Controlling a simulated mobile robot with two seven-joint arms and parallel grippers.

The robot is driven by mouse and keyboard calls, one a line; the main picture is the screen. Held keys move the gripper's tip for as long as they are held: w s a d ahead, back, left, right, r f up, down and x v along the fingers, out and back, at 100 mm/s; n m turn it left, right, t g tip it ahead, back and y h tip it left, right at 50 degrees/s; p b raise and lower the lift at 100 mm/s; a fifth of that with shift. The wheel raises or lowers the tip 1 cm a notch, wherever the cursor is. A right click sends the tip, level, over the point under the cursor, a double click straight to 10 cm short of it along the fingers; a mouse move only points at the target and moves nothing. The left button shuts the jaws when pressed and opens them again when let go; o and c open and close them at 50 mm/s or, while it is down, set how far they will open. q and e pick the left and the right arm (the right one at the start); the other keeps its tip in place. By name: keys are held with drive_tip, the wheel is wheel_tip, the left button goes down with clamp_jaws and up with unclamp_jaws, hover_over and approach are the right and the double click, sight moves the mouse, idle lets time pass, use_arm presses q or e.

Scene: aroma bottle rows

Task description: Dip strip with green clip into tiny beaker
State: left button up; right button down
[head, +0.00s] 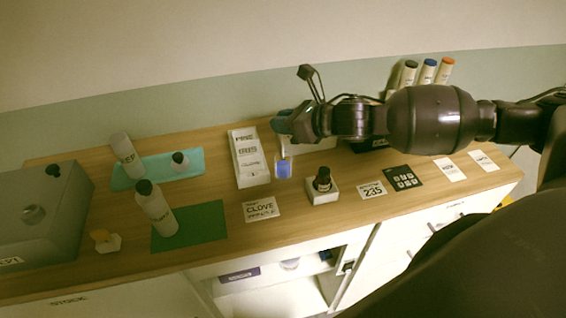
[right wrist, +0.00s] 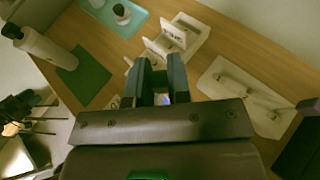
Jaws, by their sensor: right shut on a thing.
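My right gripper (head: 284,125) reaches in from the right and hangs above the desk, over a tiny blue beaker (head: 284,169). In the right wrist view its two fingers (right wrist: 160,72) are a small gap apart, shut on a thin thing taken to be the strip with the green clip. The strip is mostly hidden by the fingers, and I cannot make out its lower end. A bit of the blue beaker (right wrist: 166,99) shows between the fingers. The beaker stands upright on the wood. I cannot tell whether the strip touches it. My left gripper is out of view.
A white stepped rack (head: 250,160) stands just left of the beaker, and a dark bottle (head: 322,179) in a white holder to the right. A clove card (head: 261,209) lies in front. Bottles stand by green (head: 205,231) and teal (head: 133,176) mats.

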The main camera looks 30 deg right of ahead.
drive_tip(key=shift+f+b, duration=0.75)
drive_tip(key=shift+f, duration=0.8)
idle(0.4)
drive_tip(key=shift+r, duration=0.1)
wheel_tip(320, 180, up, 2)
drive_tip(key=p, duration=0.2)
drive_tip(key=shift+r+p, duration=0.2)
drive_tip(key=shift+p, duration=0.15)
drive_tip(key=shift+r+p, duration=0.65)
drive_tip(key=shift+r, duration=1.5)
